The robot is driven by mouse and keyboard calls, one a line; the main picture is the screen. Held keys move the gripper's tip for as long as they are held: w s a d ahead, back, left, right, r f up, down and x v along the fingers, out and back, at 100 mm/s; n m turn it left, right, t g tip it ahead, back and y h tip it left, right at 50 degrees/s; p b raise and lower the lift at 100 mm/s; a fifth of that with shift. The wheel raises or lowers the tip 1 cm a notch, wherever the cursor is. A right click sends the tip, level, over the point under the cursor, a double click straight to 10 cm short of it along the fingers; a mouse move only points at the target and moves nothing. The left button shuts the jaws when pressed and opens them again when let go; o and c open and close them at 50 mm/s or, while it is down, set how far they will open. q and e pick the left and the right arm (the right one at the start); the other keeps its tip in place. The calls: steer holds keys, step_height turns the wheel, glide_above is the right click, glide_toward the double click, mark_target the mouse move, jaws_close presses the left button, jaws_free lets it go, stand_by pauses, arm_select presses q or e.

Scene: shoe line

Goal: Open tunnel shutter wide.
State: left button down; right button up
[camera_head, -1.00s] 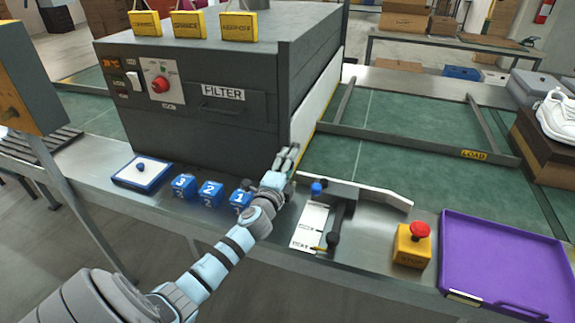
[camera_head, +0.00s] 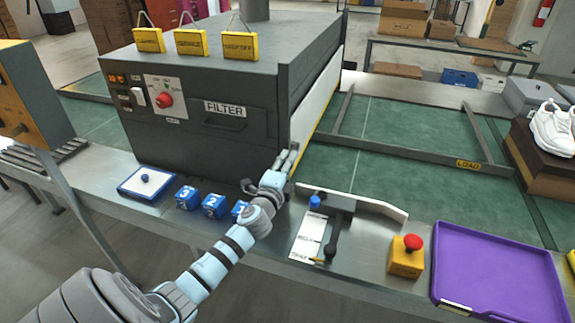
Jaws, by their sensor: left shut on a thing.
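The tunnel (camera_head: 210,125) is a dark grey box at the back left, with a FILTER drawer on its front. Its shutter (camera_head: 318,96) is a white panel with a yellow lower edge across the tunnel's right side. My left gripper (camera_head: 289,158) is at the near lower corner of the shutter, with its fingers shut on the shutter's near end. The exact grip is small and partly hidden by the gripper. My right gripper is out of view.
Blue numbered blocks (camera_head: 213,206) and a blue-rimmed tray (camera_head: 147,183) lie left of my arm. A lever plate (camera_head: 309,237), a STOP button box (camera_head: 405,258) and a purple tray (camera_head: 497,275) are to the right. The green belt (camera_head: 400,130) is bare near the tunnel.

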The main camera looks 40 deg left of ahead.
arm_select(q)
step_height(320, 180, up, 14)
steer(key=p, duration=1.1)
steer(key=shift+f, duration=0.15)
steer(key=c, duration=1.2)
jaws_free()
steer(key=shift+c, duration=0.2)
steer(key=shift+s, duration=0.1)
steer(key=v, duration=1.2)
